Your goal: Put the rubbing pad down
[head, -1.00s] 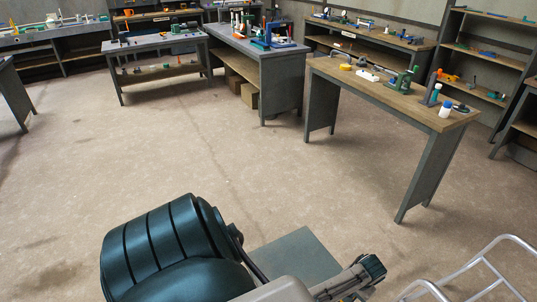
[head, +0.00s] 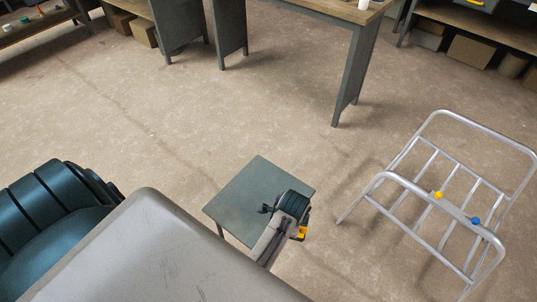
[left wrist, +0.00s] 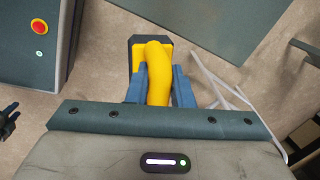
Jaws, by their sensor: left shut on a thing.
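The rubbing pad (left wrist: 152,60) is a yellow handle on a dark block with a yellow top. My left gripper (left wrist: 158,82) is shut on its handle with two blue fingers in the left wrist view. In the head view the left gripper (head: 290,215) is in front of the right part of a small grey-green table (head: 248,190), and a bit of the yellow pad (head: 302,233) shows beside it. The tabletop (left wrist: 215,25) fills the upper right of the left wrist view. I cannot tell the pad's height. My right gripper is not in view.
A silver tubular chair frame (head: 405,180) stands to the right, with a yellow knob (head: 438,195) and a blue knob (head: 475,221) on it. A workbench (head: 350,95) stands behind. The visible tabletop is bare, and the floor around it is mostly clear.

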